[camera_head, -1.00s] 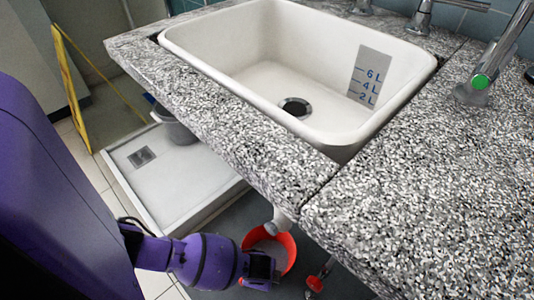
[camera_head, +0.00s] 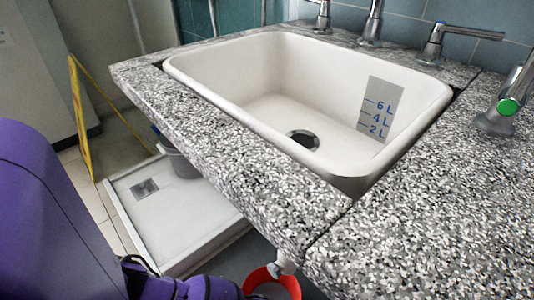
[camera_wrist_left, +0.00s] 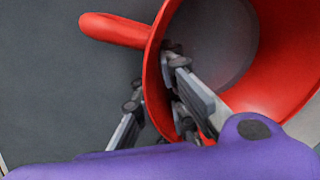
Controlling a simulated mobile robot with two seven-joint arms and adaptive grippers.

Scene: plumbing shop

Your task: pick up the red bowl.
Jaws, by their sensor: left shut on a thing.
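The red bowl (camera_head: 272,283) is low in the head view, below the counter's front edge and cut off by the picture's bottom. My left gripper (camera_wrist_left: 152,80) is shut on the bowl's wall, with one finger inside and the other outside. My right gripper is not in view.
A speckled stone counter (camera_head: 225,142) with a white sink (camera_head: 250,95) overhangs the bowl. A white shower tray (camera_head: 185,215) with a grey bucket (camera_head: 180,162) lies to the left. A yellow frame (camera_head: 80,105) stands behind.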

